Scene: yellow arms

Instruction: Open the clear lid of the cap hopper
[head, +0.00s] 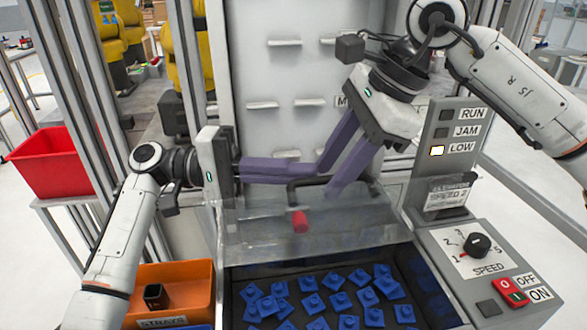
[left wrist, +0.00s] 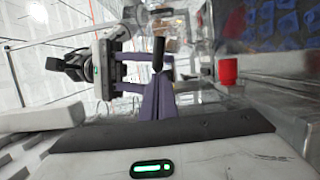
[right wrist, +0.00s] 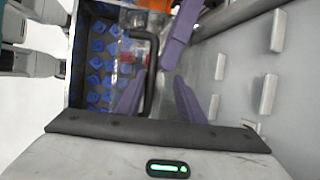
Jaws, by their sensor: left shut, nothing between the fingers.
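The clear lid (head: 255,235) of the cap hopper is tilted up above the rear part of the bin, its front clear of the caps; how far it is raised is hard to tell. Its black bar handle (right wrist: 153,75) is near both grippers; it also shows in the left wrist view (left wrist: 159,52). My left gripper (head: 314,168) is shut and empty, its tips close to the handle; contact cannot be told. My right gripper (head: 331,178) is open, its fingers reaching down beside the handle, which appears between them in the right wrist view.
Blue caps lie in the dark hopper bin (head: 231,300). A red piece (head: 300,221) is seen at the lid. A control panel (head: 445,245) with a speed knob (head: 477,244) stands at right. An orange strays bin (head: 190,290) is at left. A grey pegged panel (head: 285,75) rises behind.

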